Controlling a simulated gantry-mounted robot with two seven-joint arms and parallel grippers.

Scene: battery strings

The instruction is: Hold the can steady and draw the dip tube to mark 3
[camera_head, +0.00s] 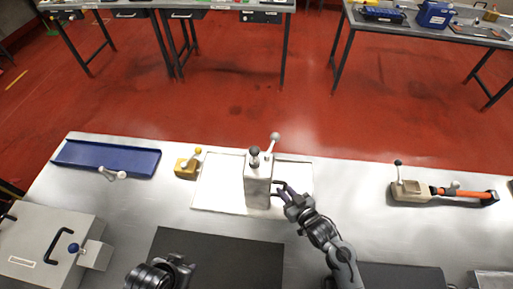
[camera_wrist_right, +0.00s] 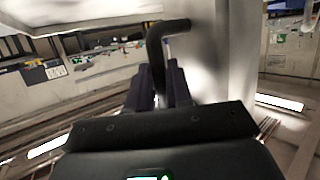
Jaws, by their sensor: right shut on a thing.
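A pale, box-shaped can (camera_head: 257,187) stands upright on a white mat (camera_head: 220,190) in the middle of the bench. A black ball knob (camera_head: 254,152) and a pale knob on a tilted stem (camera_head: 274,138) stick up at its top. I cannot tell which is the dip tube, and no marks are readable. My right gripper (camera_head: 283,189) is at the can's right side, shut on its black handle. The handle (camera_wrist_right: 160,45) rises between the fingers in the right wrist view, beside the can's wall (camera_wrist_right: 205,60). My left gripper (camera_head: 178,264) is low at left, away from the can, its fingers unclear.
A small yellow block with a knob (camera_head: 187,168) sits left of the mat. A blue tray (camera_head: 105,158) lies at the far left, above a grey box with a black handle (camera_head: 50,250). A beige and orange tool (camera_head: 440,192) lies at right. Dark mats cover the near edge.

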